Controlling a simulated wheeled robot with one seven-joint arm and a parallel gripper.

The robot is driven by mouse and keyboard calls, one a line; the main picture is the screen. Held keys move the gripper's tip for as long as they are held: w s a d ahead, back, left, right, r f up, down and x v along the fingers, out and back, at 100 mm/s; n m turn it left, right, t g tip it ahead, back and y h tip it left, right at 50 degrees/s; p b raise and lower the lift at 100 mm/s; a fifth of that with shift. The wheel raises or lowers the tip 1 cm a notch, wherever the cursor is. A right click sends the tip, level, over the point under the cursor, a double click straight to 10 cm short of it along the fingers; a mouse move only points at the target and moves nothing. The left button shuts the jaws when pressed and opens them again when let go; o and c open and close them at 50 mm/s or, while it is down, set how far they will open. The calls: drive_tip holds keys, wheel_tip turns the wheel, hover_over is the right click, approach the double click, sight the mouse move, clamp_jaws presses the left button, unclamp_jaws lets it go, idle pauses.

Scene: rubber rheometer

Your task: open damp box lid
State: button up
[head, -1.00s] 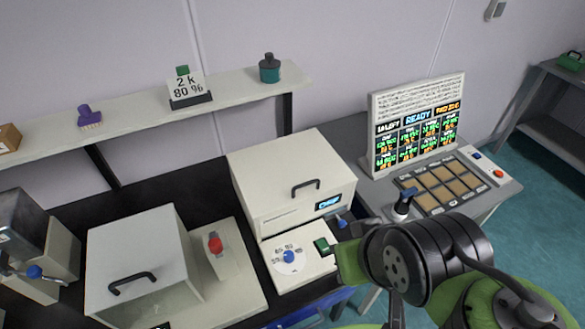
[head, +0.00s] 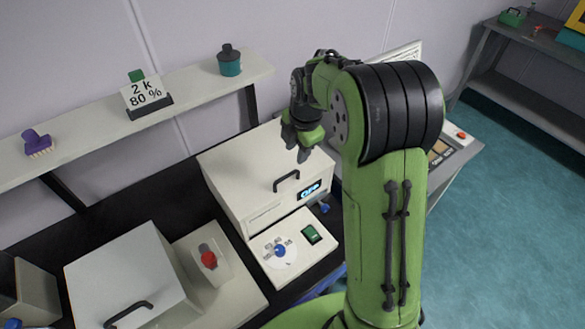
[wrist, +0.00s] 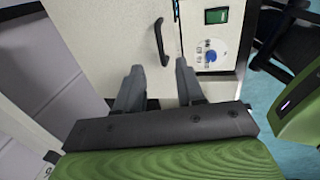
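A white box (head: 243,170) with a black handle (head: 287,181) on its top and a small lit display stands in the middle of the bench. Its lid looks closed. No readable label confirms that this is the damp box. My gripper (head: 297,147) is above the box, pointing down, behind and above the handle in the head view. In the wrist view my gripper (wrist: 159,66) is open with nothing between its fingers. The handle (wrist: 162,42) shows just beyond the fingertips, roughly in line with the gap between them and apart from them.
A dial panel (head: 281,251) and green switch (head: 312,234) sit at the box's front. Another white box (head: 120,270) with a handle and a red knob (head: 208,259) stand to the left. A shelf (head: 185,97) with a teal bottle (head: 229,60) runs behind.

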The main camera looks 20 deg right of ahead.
sight(291, 173)
drive_tip(key=f, duration=0.3)
drive_tip(key=w+f, duration=0.1)
drive_tip(key=f, duration=0.2)
drive_tip(key=w+f, duration=0.1)
drive_tip(key=f, duration=0.3)
drive_tip(key=shift+a+f, duration=0.1)
drive_tip(key=shift+a, duration=0.25)
clamp_jaws()
